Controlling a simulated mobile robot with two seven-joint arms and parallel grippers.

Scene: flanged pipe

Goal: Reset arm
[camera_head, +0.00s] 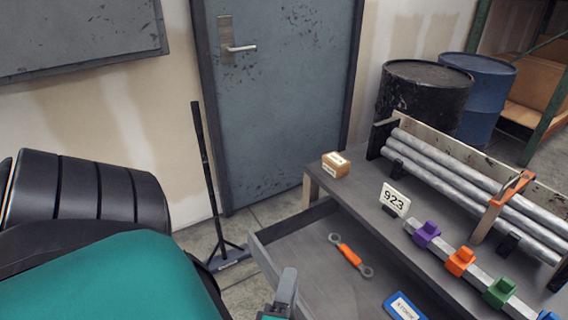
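My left arm fills the lower left in black and teal. Only a small grey part of my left gripper (286,288) shows at the bottom edge, in front of the open drawer (290,265). Its fingers are mostly cut off, so I cannot tell whether it is open or shut, and I see nothing held in it. My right gripper is not in view. Several grey pipes (460,178) lie in a rack on the workbench (345,192) at the right.
Barrels (424,95) stand behind.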

